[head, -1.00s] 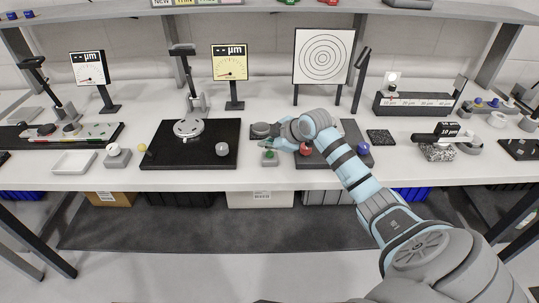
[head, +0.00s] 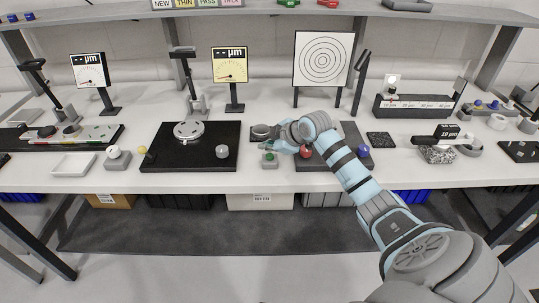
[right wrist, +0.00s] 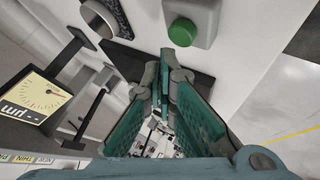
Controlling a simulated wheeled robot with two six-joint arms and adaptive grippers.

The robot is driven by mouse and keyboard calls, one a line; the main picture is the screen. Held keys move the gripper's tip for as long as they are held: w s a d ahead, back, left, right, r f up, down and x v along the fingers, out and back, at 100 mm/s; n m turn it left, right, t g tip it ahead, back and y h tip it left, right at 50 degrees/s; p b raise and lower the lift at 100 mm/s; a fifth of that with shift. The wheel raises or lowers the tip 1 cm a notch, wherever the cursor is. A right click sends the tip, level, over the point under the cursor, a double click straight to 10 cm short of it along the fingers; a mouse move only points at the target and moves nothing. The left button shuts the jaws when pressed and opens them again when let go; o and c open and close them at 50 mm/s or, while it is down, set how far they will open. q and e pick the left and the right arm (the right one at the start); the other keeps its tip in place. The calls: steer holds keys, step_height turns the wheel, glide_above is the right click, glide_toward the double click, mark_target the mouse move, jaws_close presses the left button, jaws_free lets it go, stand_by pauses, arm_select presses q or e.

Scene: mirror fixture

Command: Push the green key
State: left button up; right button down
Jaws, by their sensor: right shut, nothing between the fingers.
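The green key (head: 269,156) is a round button on a small grey box near the bench's front edge. In the right wrist view the green key (right wrist: 182,32) on its grey box (right wrist: 204,16) lies just beyond the fingertips. My right gripper (head: 268,148) is close behind and above the key, with a gap in the wrist view. Its teal fingers (right wrist: 163,66) are shut and empty. The key stands raised from its box. My left gripper is in neither current view.
A black base plate (head: 228,130) with a grey knob stands left of the key. A red knob (head: 306,152) and a blue knob (head: 363,148) sit to the right. A target screen (head: 323,60) stands behind.

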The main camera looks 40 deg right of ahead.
mark_target(269, 157)
steer(key=shift+f, duration=0.15)
steer(key=shift+f, duration=0.3)
steer(key=shift+s+f, duration=0.1)
steer(key=shift+f, duration=0.4)
stand_by(0.5)
steer(key=shift+r, duration=0.15)
steer(key=shift+r+p, duration=0.8)
steer(key=shift+p, duration=0.2)
step_height(269, 157, up, 6)
steer(key=p, duration=0.6)
